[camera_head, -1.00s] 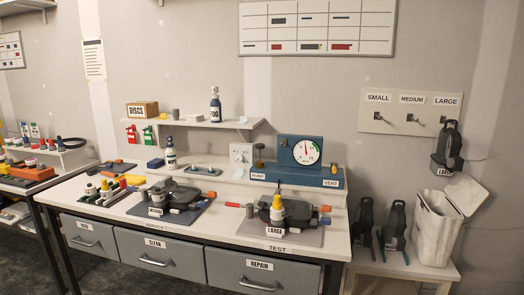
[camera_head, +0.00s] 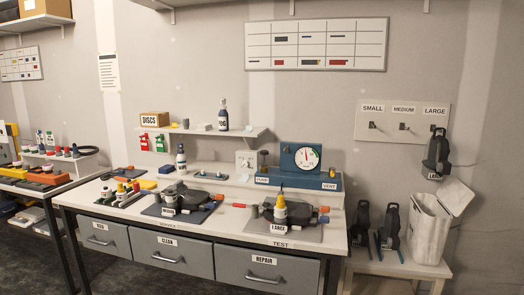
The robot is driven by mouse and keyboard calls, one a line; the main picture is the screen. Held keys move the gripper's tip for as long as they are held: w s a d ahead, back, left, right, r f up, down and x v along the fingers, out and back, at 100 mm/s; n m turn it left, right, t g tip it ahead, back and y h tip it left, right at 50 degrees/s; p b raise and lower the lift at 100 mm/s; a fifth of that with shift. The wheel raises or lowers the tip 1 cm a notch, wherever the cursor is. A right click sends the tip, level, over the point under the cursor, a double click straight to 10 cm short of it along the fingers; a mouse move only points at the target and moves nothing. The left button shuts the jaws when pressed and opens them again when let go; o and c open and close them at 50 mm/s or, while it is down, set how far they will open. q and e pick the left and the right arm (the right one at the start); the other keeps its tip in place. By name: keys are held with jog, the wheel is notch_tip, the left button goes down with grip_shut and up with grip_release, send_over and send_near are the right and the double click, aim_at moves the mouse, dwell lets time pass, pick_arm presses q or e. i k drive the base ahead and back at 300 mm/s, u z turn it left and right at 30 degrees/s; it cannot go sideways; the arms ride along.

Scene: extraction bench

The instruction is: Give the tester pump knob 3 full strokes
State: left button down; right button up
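The blue tester (camera_head: 298,182) stands on the raised back ledge of the bench, with a round white gauge (camera_head: 308,157) on its upright panel. The pump knob (camera_head: 263,156) is a small dark knob standing upright at the tester's left end, above the PUMP label (camera_head: 262,180). Neither of my grippers shows in this view, and nothing touches the knob.
In front of the tester, a dark mask (camera_head: 297,208) with a yellow-and-white piece on it lies on the LARGE mat (camera_head: 310,233). A MEDIUM mask (camera_head: 181,196) lies to the left. A shelf (camera_head: 210,131) with a bottle (camera_head: 223,115) hangs behind. A white bin (camera_head: 427,232) stands at right.

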aim_at(263, 152)
jog(key=z, duration=0.55)
jog(key=i, duration=1)
